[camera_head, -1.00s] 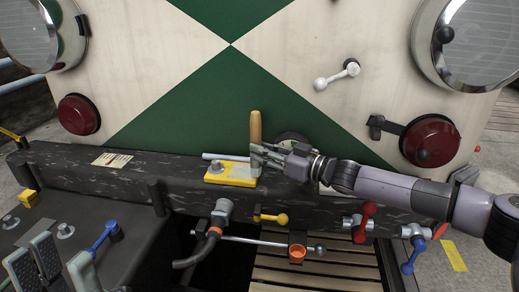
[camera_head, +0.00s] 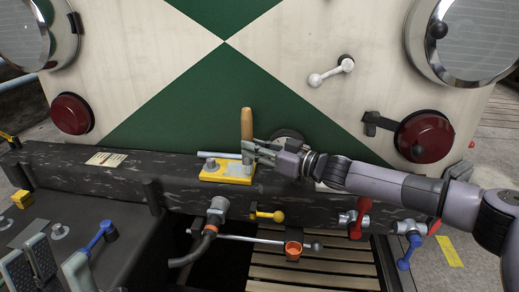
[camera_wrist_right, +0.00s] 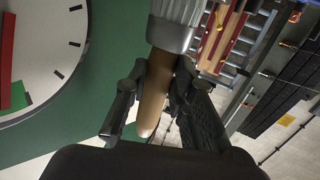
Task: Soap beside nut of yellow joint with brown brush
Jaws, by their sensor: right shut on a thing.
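The brown brush (camera_head: 247,124) stands upright, with its wooden handle up. My right gripper (camera_head: 252,152) is shut on it, low on the handle near the grey ferrule. In the right wrist view the fingers (camera_wrist_right: 155,105) pinch the brown handle (camera_wrist_right: 153,115), and the silver ferrule (camera_wrist_right: 172,35) shows beyond them. The yellow joint (camera_head: 225,179) is a flat plate on the dark beam, with a grey nut (camera_head: 211,165) on its left part. The brush is over its right end, beside the nut. The bristles are hidden, so contact cannot be told. My left gripper does not show.
The dark beam (camera_head: 110,176) crosses in front of the white and green panel (camera_head: 255,90). A grey rod (camera_head: 220,155) lies behind the joint. A yellow lever (camera_head: 267,216), an orange cup (camera_head: 293,250) and a red lever (camera_head: 360,216) are below and right.

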